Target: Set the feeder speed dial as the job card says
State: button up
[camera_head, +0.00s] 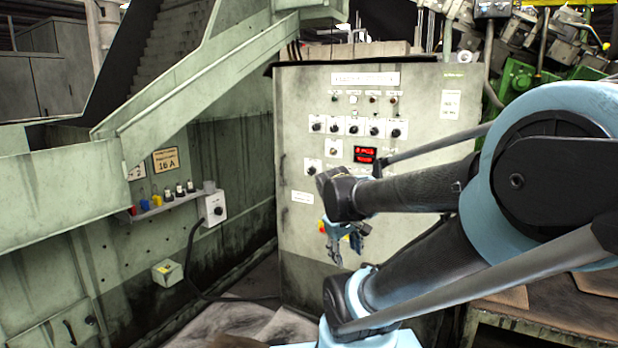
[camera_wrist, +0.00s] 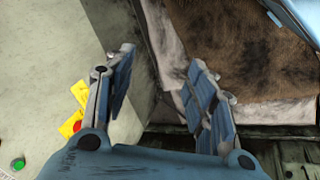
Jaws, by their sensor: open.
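Several black knobs (camera_head: 354,127) sit in a row of white plates on the pale green control cabinet (camera_head: 415,150), with more single knobs below. A separate white box with a black dial (camera_head: 217,211) is on the left machine wall. I cannot read which is the feeder speed dial, nor any dial's setting. A white notice (camera_head: 450,105) on the cabinet is too small to read; I cannot tell whether it is the job card. My gripper (camera_head: 335,255) hangs open and empty before the cabinet's lower part. In the wrist view its fingers (camera_wrist: 160,75) are apart, with nothing between them.
A sign reading "16 A" (camera_head: 166,160) hangs above a shelf of small coloured parts (camera_head: 170,203). A yellow plate with a red part (camera_wrist: 72,118) and a green button (camera_wrist: 18,164) lie left of my gripper.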

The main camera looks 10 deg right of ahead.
jog(key=w+d+r+n+t+h, duration=0.1)
jog(key=w+r+n+h, duration=0.15)
jog(key=w, duration=0.35)
jog(key=w+d+r+n+t+h, duration=0.1)
jog(key=w+r+n, duration=0.1)
jog(key=w+n, duration=0.25)
jog(key=n+t+h, duration=0.4)
jog(key=n+t, duration=0.6)
jog(key=n, duration=0.7)
send_near(310, 173)
jog(key=x, duration=0.9)
jog(key=shift+w, duration=0.15)
jog(key=c, duration=1.1)
jog(key=shift+o, duration=0.2)
jog(key=shift+d, duration=0.2)
jog(key=shift+a, duration=0.1)
